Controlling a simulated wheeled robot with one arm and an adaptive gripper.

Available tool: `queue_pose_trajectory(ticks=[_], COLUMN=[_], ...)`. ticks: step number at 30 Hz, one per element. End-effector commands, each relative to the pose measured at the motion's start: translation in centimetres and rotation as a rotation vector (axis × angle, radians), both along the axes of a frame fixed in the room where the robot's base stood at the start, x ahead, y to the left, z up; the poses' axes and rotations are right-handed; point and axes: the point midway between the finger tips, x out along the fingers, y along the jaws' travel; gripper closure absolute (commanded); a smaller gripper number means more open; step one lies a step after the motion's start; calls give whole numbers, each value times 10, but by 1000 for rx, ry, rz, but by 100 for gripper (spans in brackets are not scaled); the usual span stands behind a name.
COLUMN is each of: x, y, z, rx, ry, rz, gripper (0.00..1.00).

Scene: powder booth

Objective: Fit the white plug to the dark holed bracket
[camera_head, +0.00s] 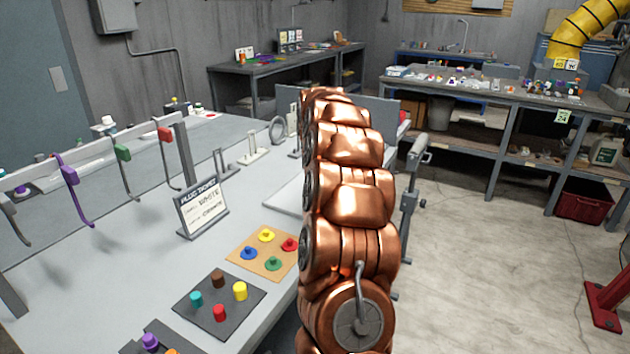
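I cannot make out a white plug for certain. A small white-topped piece (108,123) stands at the far left of the grey table, too small to identify. A small grey upright bracket (221,163) stands behind the sign; I cannot tell whether it is the dark holed bracket, and no hole shows clearly. A sign (202,207) on the table carries the word "WHITE". My copper arm rises through the middle of the view and hides part of the table's right side. My gripper is not visible.
A dark board (245,304) with coloured plugs and a tan board (243,262) with more plugs lie near the table's front. Floor (475,250) to the right is clear.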

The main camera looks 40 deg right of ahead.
Motion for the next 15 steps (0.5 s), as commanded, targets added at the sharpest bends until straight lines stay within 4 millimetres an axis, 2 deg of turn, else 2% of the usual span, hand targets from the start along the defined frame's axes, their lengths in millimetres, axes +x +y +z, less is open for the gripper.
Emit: queue_pose_trajectory(ticks=[7, 8, 15], x=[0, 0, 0], y=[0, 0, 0], z=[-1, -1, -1], rx=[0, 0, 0], ry=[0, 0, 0], rz=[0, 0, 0], gripper=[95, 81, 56])
